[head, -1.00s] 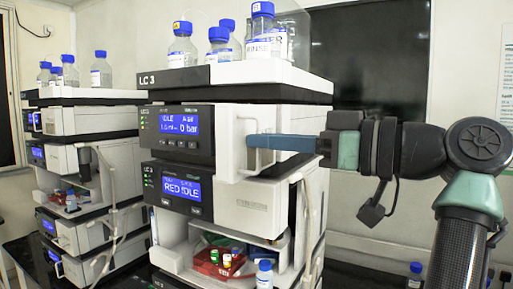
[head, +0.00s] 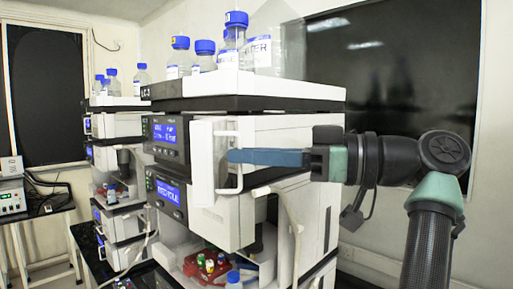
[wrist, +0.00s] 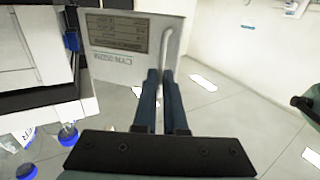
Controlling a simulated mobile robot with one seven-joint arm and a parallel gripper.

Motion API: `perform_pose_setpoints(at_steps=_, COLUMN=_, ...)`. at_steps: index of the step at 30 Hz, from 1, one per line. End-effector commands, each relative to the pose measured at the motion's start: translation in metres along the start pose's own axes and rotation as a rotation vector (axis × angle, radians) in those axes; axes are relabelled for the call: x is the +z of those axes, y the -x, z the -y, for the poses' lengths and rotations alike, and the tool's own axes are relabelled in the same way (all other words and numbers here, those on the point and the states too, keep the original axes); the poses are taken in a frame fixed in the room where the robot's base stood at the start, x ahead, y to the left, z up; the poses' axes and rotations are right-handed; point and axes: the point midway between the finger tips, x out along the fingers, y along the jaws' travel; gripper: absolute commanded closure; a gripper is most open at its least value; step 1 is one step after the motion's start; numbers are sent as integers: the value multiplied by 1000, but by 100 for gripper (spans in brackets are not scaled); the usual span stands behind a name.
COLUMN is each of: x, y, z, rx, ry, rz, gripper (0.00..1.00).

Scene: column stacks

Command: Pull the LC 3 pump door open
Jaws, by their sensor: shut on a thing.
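In the wrist view the door (wrist: 115,35) juts out from the stack over the floor. Its white bar handle (head: 236,183) is upright at the free edge. My gripper (head: 233,156) has its blue fingers shut on the handle, which also shows in the wrist view (wrist: 170,45). The fingertips partly hide the handle.
Blue-capped bottles (head: 237,30) stand on top of the stack. A white tube (head: 285,200) hangs below the door, near a red tray (head: 200,268) with vials. A second stack (head: 118,128) stands at left. Open floor (wrist: 225,105) lies right of the door.

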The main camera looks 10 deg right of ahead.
Motion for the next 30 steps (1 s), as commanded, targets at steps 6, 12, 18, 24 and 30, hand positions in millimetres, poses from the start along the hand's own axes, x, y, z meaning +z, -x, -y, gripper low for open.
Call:
perform_pose_setpoints(at_steps=6, x=-2, y=-3, z=-6, rx=7, ry=-7, rz=-7, gripper=100)
perform_pose_setpoints(at_steps=12, x=-1, y=-3, z=-5, rx=6, ry=-6, rz=-6, gripper=100)
perform_pose_setpoints(at_steps=18, x=-1, y=-3, z=-5, rx=4, ry=-6, rz=-6, gripper=75)
perform_pose_setpoints(at_steps=24, x=0, y=-2, z=-5, rx=4, ry=-6, rz=-5, gripper=62)
perform_pose_setpoints(at_steps=30, x=0, y=-2, z=-4, rx=3, ry=-4, rz=-5, gripper=62)
